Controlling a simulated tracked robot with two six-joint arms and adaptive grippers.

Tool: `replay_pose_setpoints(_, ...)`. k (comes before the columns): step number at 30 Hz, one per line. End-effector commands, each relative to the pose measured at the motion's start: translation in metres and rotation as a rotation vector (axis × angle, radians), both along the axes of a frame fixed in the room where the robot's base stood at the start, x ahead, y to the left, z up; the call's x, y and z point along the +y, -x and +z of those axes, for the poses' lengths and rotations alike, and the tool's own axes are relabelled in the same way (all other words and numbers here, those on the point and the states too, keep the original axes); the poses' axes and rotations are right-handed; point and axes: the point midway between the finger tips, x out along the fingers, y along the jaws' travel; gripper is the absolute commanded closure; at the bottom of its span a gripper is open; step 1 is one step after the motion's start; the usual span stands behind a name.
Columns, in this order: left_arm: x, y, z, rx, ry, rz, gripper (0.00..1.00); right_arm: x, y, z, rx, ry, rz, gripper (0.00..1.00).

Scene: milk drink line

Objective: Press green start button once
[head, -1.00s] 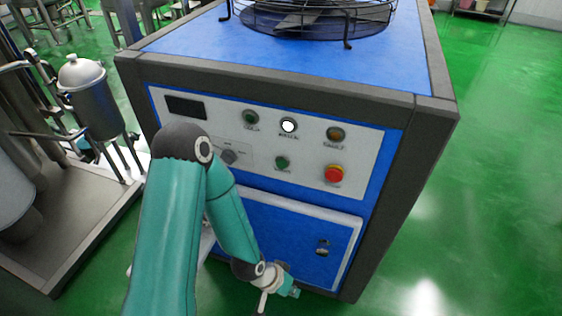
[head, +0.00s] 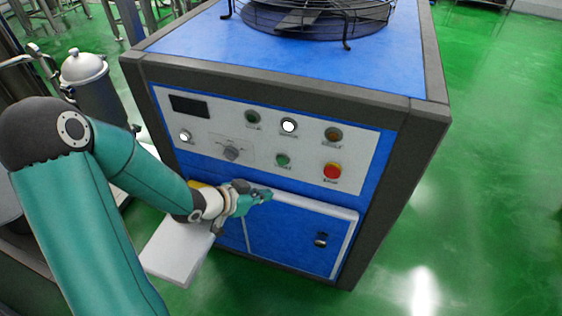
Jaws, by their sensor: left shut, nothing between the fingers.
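A blue machine with a dark frame has a pale control panel (head: 255,170) on its front. Another green round element (head: 252,117) is in the upper row; the labels are too small to read. My left gripper (head: 265,196) is shut and empty, in front of the panel's lower edge, below and slightly left of the lower green button in the picture. I see no contact with that button. My right gripper is not in view.
The panel also carries a dark display (head: 189,106), a lit white round element (head: 289,125), an amber one (head: 333,134) and a grey knob (head: 231,153). A fan guard (head: 315,20) tops the machine. A metal vessel (head: 90,85) stands left; green floor (head: 480,190) is clear at right.

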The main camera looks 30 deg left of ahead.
Motion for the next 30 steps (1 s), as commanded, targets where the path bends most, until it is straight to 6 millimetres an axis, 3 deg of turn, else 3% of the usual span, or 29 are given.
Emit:
replay_pose_setpoints(8,0.004,-0.017,0.001,0.001,0.0,0.001,1.0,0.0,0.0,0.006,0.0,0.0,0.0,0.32)
replay_pose_setpoints(21,0.017,-0.071,0.001,0.002,0.002,0.0,1.0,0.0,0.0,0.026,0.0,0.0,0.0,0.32)
replay_pose_setpoints(30,0.021,-0.085,0.0,0.001,0.001,0.002,1.0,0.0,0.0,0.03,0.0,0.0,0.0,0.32)
